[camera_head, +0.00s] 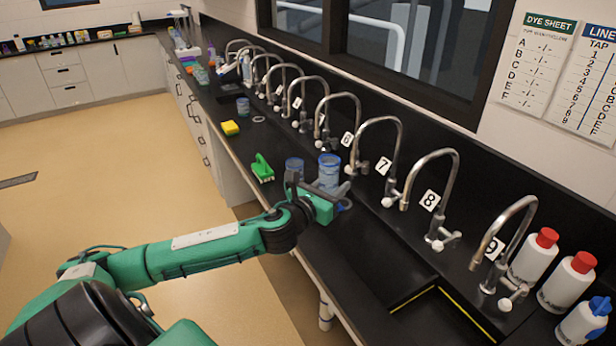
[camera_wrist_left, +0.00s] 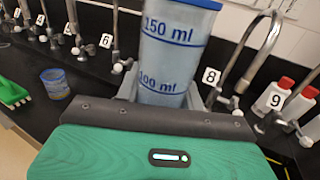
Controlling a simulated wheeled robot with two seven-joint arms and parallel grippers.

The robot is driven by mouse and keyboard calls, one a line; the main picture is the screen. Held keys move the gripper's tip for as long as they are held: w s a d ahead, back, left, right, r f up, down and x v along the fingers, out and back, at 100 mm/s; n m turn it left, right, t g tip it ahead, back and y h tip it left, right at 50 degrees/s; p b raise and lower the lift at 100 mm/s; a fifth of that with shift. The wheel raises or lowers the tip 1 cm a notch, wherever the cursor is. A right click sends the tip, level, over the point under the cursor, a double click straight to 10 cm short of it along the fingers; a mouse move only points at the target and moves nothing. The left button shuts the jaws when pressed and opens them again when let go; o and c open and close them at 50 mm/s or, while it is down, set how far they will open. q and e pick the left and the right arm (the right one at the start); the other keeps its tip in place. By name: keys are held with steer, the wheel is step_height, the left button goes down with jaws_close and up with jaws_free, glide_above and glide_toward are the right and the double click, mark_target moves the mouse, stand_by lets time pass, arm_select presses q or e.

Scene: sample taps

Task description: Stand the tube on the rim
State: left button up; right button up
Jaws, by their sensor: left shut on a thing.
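The tube (camera_head: 328,168) is a clear bluish measuring cylinder with a blue upper edge. It also shows in the left wrist view (camera_wrist_left: 176,45), where the 150 ml mark is above the 100 ml mark. My left gripper (camera_head: 326,187) is shut on the tube's lower part and holds it about upright over the black counter near the sink. The gripper hides the tube's bottom, so I cannot tell whether it touches anything. A small blue-rimmed cup (camera_head: 294,167) stands just left of the tube; it also shows in the left wrist view (camera_wrist_left: 55,83). My right gripper is not in view.
Numbered curved taps line the wall, with tap 7 (camera_head: 375,150) and tap 8 (camera_head: 435,195) near the tube. A green brush (camera_head: 262,168) and yellow sponge (camera_head: 230,128) lie left. White bottles (camera_head: 533,257) stand right. The dark sink (camera_head: 390,265) is in front.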

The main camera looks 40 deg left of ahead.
arm_select(q)
steer(key=shift+s+f+b, duration=0.1)
steer(key=shift+f+b, duration=0.75)
steer(key=shift+f, duration=8.15)
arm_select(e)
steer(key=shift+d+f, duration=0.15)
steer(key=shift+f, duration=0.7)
arm_select(q)
steer(key=shift+f, duration=0.15)
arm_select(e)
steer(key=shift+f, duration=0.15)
arm_select(q)
steer(key=o, duration=1)
steer(key=shift+c, duration=0.2)
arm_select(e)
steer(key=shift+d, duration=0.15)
